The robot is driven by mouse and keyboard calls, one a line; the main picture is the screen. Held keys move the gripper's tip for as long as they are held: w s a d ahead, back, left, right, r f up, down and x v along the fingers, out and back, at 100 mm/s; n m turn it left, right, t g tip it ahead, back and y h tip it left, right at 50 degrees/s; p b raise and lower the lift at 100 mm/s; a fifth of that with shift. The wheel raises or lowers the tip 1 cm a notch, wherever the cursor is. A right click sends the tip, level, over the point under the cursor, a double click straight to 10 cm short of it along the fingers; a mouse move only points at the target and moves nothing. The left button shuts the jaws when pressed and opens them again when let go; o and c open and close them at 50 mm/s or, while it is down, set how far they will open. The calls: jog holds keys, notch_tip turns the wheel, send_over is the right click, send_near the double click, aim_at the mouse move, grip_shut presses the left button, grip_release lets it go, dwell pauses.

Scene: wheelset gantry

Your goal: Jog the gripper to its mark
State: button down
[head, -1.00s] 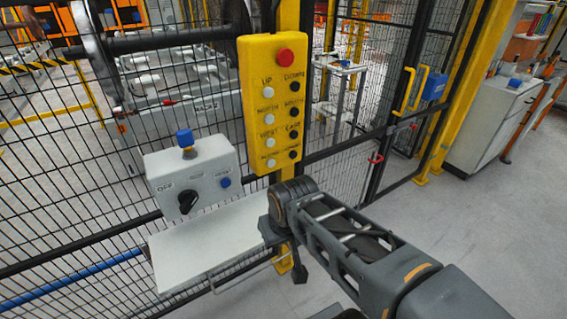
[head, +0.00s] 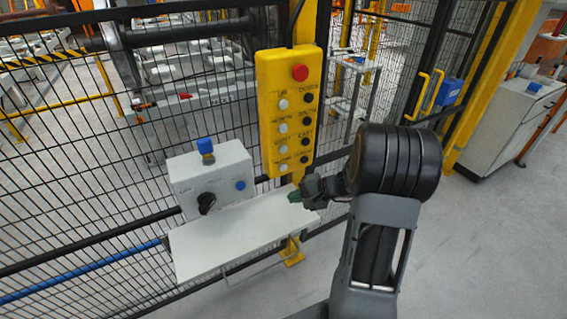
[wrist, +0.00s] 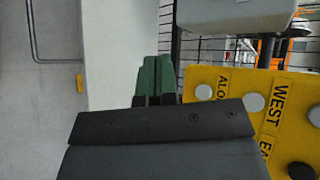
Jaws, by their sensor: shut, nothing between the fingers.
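The yellow button pendant (head: 265,110) hangs on the fence post in the head view, with a red button (head: 300,73) at the top and white and black buttons in two columns below. In the wrist view, part of the pendant (wrist: 225,77) shows turned sideways at the right, with WEST readable. My gripper (head: 294,197) is shut and empty, its green fingertips just below the pendant and over the white shelf. The fingertips (wrist: 153,77) point away in the wrist view, beside the pendant and apart from its buttons. I cannot make out a mark.
A grey control box (head: 220,177) with a black dial (head: 206,202) and blue buttons stands at the back of the white shelf (head: 215,243). Mesh fence surrounds the machinery behind. A grey cabinet (head: 500,125) stands right. Open floor lies at the front right.

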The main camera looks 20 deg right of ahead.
aim_at(283, 167)
jog(key=d, duration=0.1)
jog(key=w+d+m+t, duration=0.1)
jog(key=d+f+m+t, duration=0.1)
jog(key=shift+w+d, duration=0.35)
jog(key=shift+d, duration=0.05)
jog(key=w+a, duration=0.1)
jog(key=w, duration=0.7)
jog(key=shift+w+p, duration=0.35)
jog(key=shift+w+a+b, duration=0.1)
jog(key=shift+w+b, duration=0.1)
jog(key=shift+b, duration=0.1)
dwell(1.8)
jog(key=shift+w, duration=0.25)
